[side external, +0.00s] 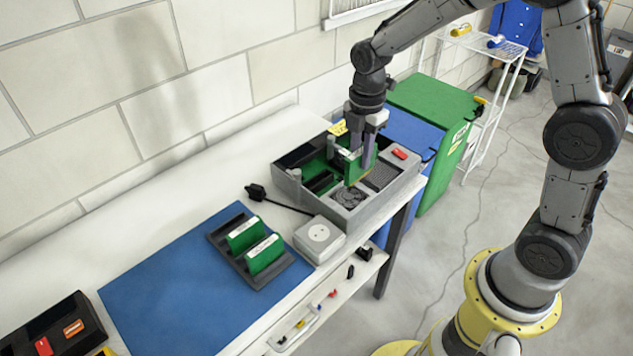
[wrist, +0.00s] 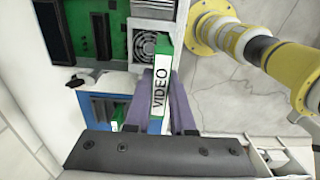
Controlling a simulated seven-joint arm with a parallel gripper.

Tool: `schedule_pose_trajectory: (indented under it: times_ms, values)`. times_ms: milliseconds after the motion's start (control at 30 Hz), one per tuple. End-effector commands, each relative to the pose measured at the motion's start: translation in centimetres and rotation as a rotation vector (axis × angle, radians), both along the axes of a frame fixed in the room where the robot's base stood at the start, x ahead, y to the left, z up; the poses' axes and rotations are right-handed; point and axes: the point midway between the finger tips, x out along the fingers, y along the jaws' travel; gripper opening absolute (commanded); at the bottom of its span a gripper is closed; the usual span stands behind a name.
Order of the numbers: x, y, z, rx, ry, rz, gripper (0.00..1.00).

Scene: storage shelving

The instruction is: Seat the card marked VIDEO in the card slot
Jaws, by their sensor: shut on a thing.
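My gripper (side external: 369,150) is shut on the green card marked VIDEO (wrist: 160,88) and holds it upright. The card also shows in the side view (side external: 355,166), over the open grey case (side external: 338,222). In the wrist view its white label reads VIDEO between my fingers (wrist: 160,98). Inside the case is a green board (wrist: 72,22) with dark slots (wrist: 101,35); the board also shows in the side view (side external: 316,171). The card is near the round fan (side external: 350,197), apart from the dark slots in the wrist view. Its lower edge's clearance is unclear.
A dark rack (side external: 222,243) with two green cards (side external: 264,254) stands on a blue mat (side external: 150,290). A white socket box (side external: 318,236) with a black-plugged cable is beside the case. A red item (side external: 400,153) lies at the case's right. The wall runs behind the bench.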

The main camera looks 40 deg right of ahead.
Motion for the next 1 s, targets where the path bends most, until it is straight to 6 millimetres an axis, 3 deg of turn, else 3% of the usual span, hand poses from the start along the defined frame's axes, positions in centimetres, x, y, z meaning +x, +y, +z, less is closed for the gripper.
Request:
schedule_pose_trajectory:
  times_ms: [467,600,733,1000]
  values:
    - [9.2,-0.4,-4.2,0.000,0.000,-0.005,0.00]
    - [11.1,-0.4,-6.8,0.000,0.002,-0.004,0.00]
    - [12.5,-0.5,-8.4,0.000,0.000,-0.004,0.00]
    - [13.6,-0.5,-9.8,0.000,0.000,-0.004,0.00]
